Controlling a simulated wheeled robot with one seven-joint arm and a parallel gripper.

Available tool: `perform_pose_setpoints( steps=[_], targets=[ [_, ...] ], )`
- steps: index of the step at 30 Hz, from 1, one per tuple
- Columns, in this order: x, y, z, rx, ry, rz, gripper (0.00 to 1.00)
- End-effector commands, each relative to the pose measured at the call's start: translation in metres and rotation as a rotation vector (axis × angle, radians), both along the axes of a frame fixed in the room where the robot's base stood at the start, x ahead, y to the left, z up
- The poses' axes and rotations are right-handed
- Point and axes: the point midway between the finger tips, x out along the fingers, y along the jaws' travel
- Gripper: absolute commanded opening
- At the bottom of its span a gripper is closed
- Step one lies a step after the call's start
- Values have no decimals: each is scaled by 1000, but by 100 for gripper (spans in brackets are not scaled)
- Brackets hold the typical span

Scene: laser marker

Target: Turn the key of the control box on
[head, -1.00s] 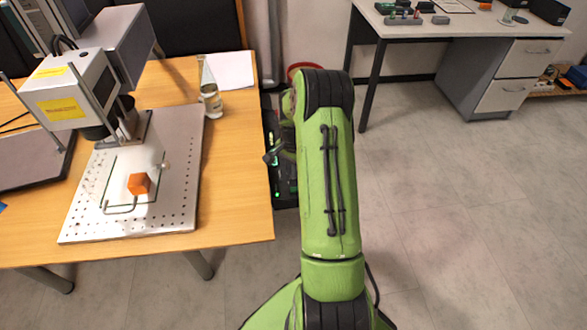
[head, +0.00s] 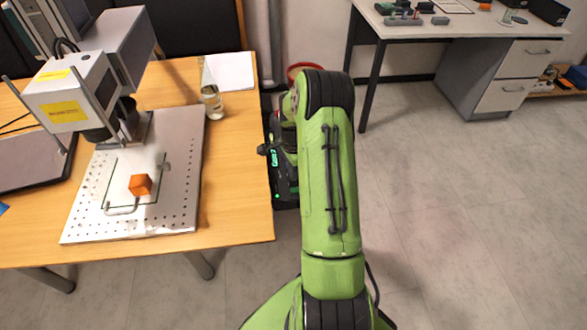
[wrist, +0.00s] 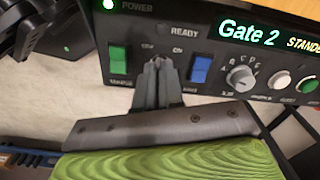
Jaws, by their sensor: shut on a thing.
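The black control box (wrist: 228,22) fills the top of the wrist view. Its front bears a lit green POWER light, a bright "Gate 2" display and "STANDBY" text. My gripper (wrist: 157,66) is shut at the key switch, between the green switch (wrist: 118,60) and the blue switch (wrist: 201,68). The fingers hide the key, so its angle cannot be read directly. In the head view the control box (head: 285,202) stands beyond the table's right edge, partly behind my green arm.
A grey selector knob (wrist: 240,78) and round white and green buttons sit right of the blue switch. In the head view, a wooden table (head: 235,215) at left holds the laser marker (head: 75,92), a perforated plate, an orange cube and a glass flask. Floor at right is clear.

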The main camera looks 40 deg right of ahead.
Motion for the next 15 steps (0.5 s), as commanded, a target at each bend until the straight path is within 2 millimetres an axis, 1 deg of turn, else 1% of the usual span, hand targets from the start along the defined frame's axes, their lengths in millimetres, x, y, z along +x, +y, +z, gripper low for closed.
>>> perform_pose_setpoints(
  steps=[15],
  targets=[
    [0, 0, 1, 0, -1, -490, 0]
  ],
)
